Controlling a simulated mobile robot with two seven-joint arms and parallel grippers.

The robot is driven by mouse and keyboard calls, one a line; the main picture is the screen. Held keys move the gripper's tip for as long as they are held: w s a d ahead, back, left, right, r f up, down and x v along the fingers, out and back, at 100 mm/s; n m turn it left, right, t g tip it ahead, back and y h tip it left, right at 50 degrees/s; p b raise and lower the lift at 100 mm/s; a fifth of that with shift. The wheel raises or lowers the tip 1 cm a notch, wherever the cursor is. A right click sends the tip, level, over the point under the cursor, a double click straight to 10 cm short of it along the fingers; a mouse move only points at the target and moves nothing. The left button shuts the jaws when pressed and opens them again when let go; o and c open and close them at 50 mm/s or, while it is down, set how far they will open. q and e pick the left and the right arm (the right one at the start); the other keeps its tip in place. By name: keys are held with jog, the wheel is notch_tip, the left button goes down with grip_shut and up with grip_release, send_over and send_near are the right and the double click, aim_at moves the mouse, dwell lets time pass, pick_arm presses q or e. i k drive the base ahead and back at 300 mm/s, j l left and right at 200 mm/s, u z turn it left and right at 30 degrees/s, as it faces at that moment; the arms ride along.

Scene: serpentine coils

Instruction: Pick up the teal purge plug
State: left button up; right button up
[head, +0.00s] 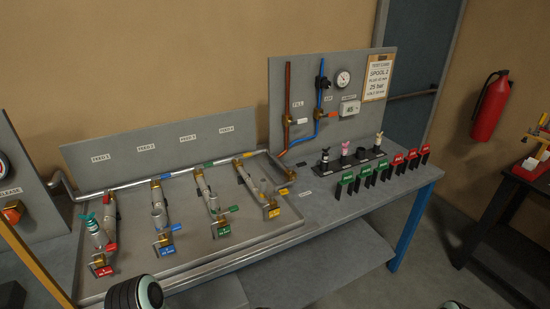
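The teal purge plug (89,221) sits at the top of a grey upright fitting on the leftmost pipe branch, under the leftmost feed label. It has a teal handle-like top. Nothing of mine touches it. Only a rounded dark part of my own arm shows at the bottom edge left of centre, and a small piece of another at the bottom right. Neither of my grippers is in view.
A black rack (350,158) holds black, pink and cream plugs. Green and red tags (370,174) line the bench's right front edge. Several valved branches stand in the grey tray (262,240). A gauge panel (299,87) rises behind. A fire extinguisher (490,106) hangs right.

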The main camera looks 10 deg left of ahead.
aim_at(94, 229)
jog(key=k+j+u, duration=0.1)
jog(key=u, duration=1.5)
